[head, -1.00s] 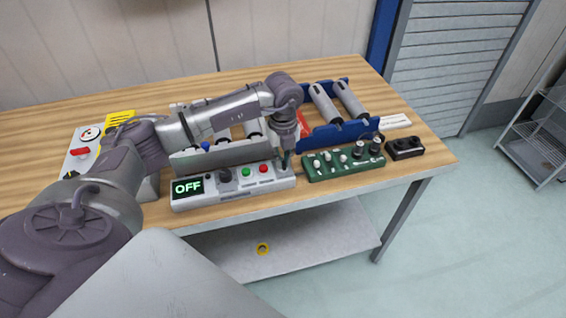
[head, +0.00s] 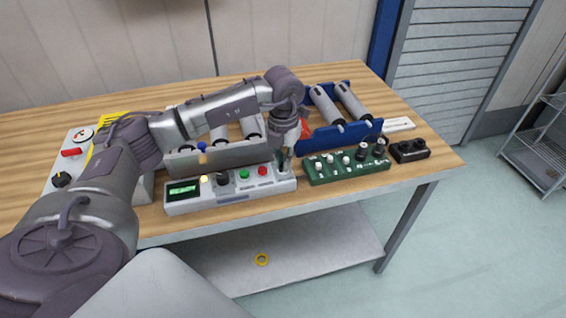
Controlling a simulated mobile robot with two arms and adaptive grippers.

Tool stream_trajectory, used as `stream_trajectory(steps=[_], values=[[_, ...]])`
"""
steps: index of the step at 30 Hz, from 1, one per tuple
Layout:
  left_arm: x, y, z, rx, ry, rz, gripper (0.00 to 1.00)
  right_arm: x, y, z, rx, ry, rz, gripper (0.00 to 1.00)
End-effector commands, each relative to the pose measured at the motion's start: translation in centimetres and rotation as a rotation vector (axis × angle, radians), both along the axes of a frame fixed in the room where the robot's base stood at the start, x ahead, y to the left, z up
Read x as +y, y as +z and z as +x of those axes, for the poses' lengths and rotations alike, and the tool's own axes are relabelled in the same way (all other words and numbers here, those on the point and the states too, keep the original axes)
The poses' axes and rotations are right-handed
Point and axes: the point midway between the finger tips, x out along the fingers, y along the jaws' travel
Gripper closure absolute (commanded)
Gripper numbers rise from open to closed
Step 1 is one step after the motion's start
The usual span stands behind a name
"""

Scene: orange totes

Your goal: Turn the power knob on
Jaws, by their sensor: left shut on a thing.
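The grey control box (head: 230,200) stands at the front edge of the table. Its display (head: 183,189) is lit with small green text that I cannot read. A small lamp (head: 204,179) glows beside it. A black knob (head: 222,179), a green button (head: 244,174) and a red button (head: 262,171) sit along the top. My left gripper (head: 284,167) points down at the box's right end, shut on the power knob there, which its fingers mostly hide. My right gripper is not in view.
A green panel (head: 345,174) with several knobs and a black block (head: 409,151) stand to the right. Behind are a grey roller rack (head: 225,155) and a blue one (head: 322,138). A white panel (head: 64,166) with a red handle is at left.

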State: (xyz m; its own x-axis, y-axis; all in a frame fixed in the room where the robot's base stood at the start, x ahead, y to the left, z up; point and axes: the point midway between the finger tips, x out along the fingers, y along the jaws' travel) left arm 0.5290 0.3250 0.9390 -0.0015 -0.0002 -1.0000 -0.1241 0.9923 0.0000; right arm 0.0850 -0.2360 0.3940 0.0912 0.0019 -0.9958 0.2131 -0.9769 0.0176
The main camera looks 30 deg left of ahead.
Motion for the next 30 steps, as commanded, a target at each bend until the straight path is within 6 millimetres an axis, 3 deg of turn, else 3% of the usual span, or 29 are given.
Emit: stream_trajectory(steps=[20, 21, 25, 30], values=[[0.10, 0.28, 0.17, -0.007, -0.061, 0.001, 1.00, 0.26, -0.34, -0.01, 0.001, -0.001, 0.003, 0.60], [0.10, 0.28, 0.17, -0.007, -0.061, 0.001, 0.85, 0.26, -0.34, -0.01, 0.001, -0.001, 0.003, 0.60], [0.09, 0.22, 0.13, -0.006, -0.061, 0.001, 0.64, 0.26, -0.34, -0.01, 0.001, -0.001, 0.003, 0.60], [0.05, 0.12, 0.07, -0.003, -0.061, 0.000, 0.64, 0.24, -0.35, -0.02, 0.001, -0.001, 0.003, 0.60]])
